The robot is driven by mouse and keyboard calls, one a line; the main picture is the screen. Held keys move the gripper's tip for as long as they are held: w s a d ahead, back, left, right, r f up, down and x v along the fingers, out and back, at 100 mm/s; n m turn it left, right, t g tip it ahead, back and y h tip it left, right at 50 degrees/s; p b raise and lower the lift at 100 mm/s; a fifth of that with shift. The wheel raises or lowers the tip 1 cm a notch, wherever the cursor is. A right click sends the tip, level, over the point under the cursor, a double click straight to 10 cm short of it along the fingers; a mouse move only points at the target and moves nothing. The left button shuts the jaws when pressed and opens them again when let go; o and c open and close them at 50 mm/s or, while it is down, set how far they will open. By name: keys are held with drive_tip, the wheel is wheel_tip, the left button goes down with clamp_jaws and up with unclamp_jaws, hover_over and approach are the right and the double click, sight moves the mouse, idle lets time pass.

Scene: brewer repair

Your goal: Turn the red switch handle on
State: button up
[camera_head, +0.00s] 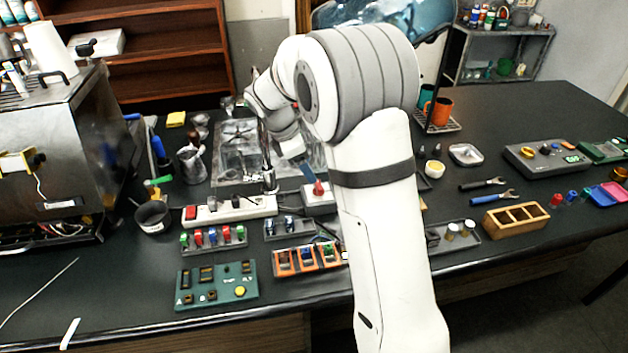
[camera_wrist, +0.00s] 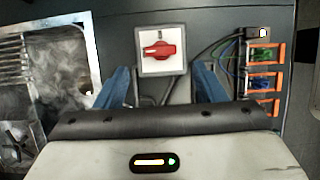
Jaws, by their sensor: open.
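The red switch handle (camera_wrist: 158,51) sits on a white square switch box (camera_wrist: 161,69) in the wrist view. The handle lies roughly crosswise in that picture, and a small dark mark shows on the plate beyond it. In the head view the red handle (camera_head: 318,188) shows on the white box (camera_head: 318,203), partly hidden by my arm. My gripper (camera_wrist: 160,85) is open, with a blue finger on each side, short of the box in the wrist picture. Nothing is between the fingers. In the head view one blue finger shows close to the handle.
A metal sink (camera_wrist: 62,60) lies left of the switch in the wrist view. Orange-framed connectors (camera_wrist: 262,80) with wires are at the right. In the head view a white power strip (camera_head: 232,210) and a green board (camera_head: 217,285) stand left of the box.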

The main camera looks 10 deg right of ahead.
sight(318, 184)
drive_tip(key=p+x, duration=0.1)
drive_tip(key=x, duration=0.6)
drive_tip(key=shift+c, duration=0.4)
drive_tip(key=c, duration=0.9)
